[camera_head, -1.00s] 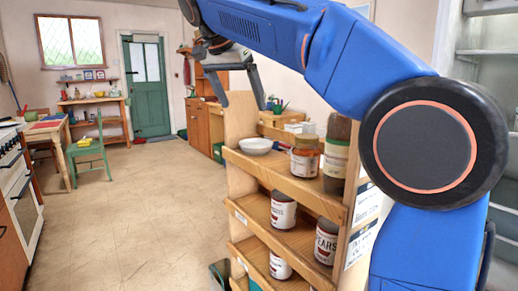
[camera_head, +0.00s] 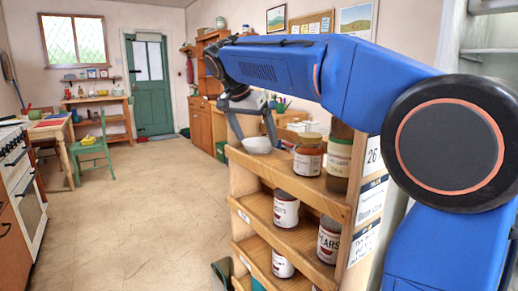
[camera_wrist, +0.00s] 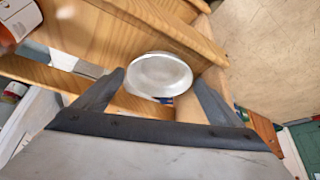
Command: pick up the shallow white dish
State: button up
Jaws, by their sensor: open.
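The shallow white dish (camera_head: 257,145) sits on the top shelf of the wooden rack, at its far left end in the head view. In the wrist view the dish (camera_wrist: 159,75) lies between and just beyond the fingertips of my gripper (camera_wrist: 160,82). My gripper (camera_head: 252,128) is open and empty, with its fingers pointing down around the dish's place. I cannot tell whether either finger touches the dish.
The wooden rack (camera_head: 247,183) has a raised rim. A brown-labelled jar (camera_head: 307,160) and a taller jar (camera_head: 337,165) stand right of the dish. Tins (camera_head: 286,212) stand on lower shelves. Open floor (camera_head: 130,215) lies to the left.

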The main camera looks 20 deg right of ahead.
jog(key=shift+x, duration=1.25)
jog(key=shift+a, duration=0.1)
jog(key=shift+c, duration=0.6)
jog(key=c, duration=0.7)
jog(key=shift+r, duration=0.1)
